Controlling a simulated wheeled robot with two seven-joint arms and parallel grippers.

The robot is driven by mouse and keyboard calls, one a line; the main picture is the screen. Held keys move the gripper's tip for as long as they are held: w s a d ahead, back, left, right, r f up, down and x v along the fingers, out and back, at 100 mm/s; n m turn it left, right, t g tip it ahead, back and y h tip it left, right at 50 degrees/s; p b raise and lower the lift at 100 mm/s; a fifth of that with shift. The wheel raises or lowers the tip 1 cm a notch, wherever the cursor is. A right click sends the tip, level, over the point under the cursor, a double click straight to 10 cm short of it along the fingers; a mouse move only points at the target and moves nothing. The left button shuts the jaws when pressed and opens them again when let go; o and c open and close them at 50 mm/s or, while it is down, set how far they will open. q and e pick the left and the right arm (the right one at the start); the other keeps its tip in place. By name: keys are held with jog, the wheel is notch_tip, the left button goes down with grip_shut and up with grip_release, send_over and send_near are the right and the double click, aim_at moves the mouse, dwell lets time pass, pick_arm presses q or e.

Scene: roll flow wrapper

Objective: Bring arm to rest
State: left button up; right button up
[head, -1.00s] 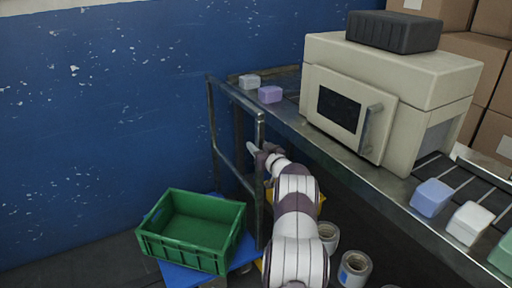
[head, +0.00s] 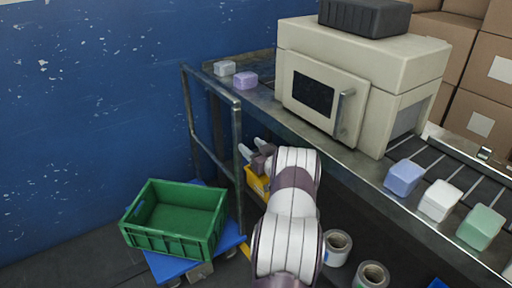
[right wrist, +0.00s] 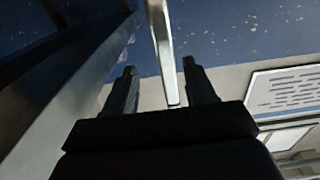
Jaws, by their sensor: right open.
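My right gripper (head: 253,146) is beside the metal rail frame (head: 213,100) at the left end of the conveyor, just right of its front post. Its two fingers are spread, with nothing held. In the right wrist view the fingers of this gripper (right wrist: 162,88) stand apart. A pale metal bar (right wrist: 161,45) shows in the gap between them; I cannot tell how far beyond the fingertips it lies. My right arm comes up from the bottom of the head view. My left gripper is not in view.
The beige wrapper machine (head: 372,80) stands on the conveyor. Purple (head: 245,80), blue (head: 403,177), white (head: 440,200) and green (head: 481,227) blocks lie on it. A green crate (head: 175,220) sits lower left. A yellow bin (head: 257,184) and rolls (head: 337,247) are near my arm.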

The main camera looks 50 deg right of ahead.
jog(key=shift+v, duration=1.25)
